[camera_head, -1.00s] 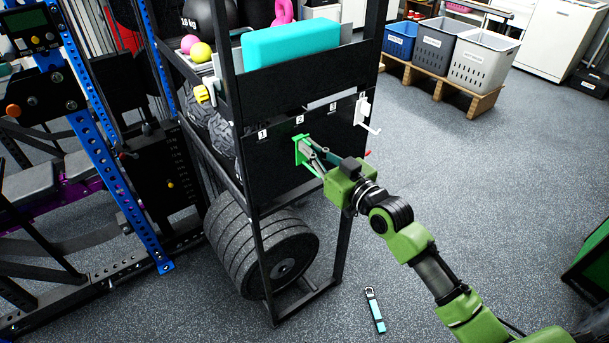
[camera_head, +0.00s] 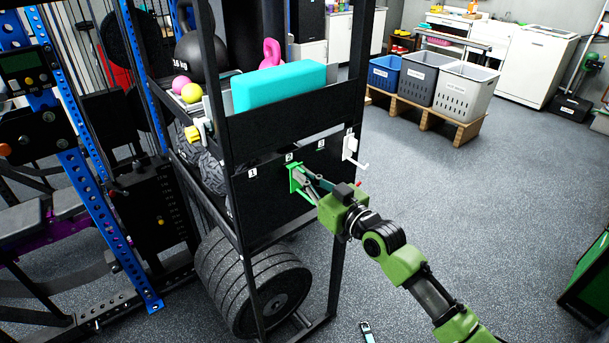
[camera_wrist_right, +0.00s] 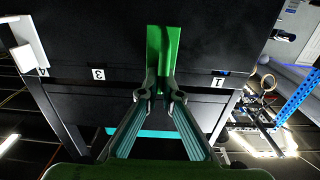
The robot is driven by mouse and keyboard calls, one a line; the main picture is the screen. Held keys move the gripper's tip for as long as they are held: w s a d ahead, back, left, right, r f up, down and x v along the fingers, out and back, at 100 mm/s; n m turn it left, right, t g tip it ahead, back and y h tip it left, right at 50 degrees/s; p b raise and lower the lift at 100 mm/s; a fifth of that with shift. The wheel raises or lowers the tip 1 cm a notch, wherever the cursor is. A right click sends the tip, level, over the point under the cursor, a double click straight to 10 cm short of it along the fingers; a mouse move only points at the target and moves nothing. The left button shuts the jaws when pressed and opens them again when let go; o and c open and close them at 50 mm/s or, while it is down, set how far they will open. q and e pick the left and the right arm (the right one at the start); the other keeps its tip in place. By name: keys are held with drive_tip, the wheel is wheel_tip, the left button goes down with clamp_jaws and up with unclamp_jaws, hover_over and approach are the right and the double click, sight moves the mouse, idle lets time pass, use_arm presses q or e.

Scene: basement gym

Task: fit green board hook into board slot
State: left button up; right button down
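The green board hook (camera_head: 294,180) has a flat plate and a stem. Its plate is at the front of the black board (camera_head: 262,205), just under the label 2 (camera_head: 289,157). I cannot tell whether it touches the board or sits in a slot. My right gripper (camera_head: 309,187) is shut on the hook's stem, in front of the board. In the right wrist view, upside down, the fingers (camera_wrist_right: 160,97) pinch the hook (camera_wrist_right: 163,48) between labels 3 and 1; label 2 is hidden there. My left gripper is not in view.
A white hook (camera_head: 350,148) hangs at the board's right end. A turquoise block (camera_head: 280,88) lies on the shelf above. Black weight plates (camera_head: 260,290) stand below. Open floor lies to the right.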

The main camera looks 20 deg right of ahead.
drive_tip(key=shift+x, duration=1.2)
drive_tip(key=c, duration=2.2)
unclamp_jaws()
drive_tip(key=shift+o, duration=0.2)
drive_tip(key=shift+s+f, duration=0.1)
drive_tip(key=v, duration=1.1)
drive_tip(key=shift+s, duration=0.3)
drive_tip(key=shift+d, duration=0.1)
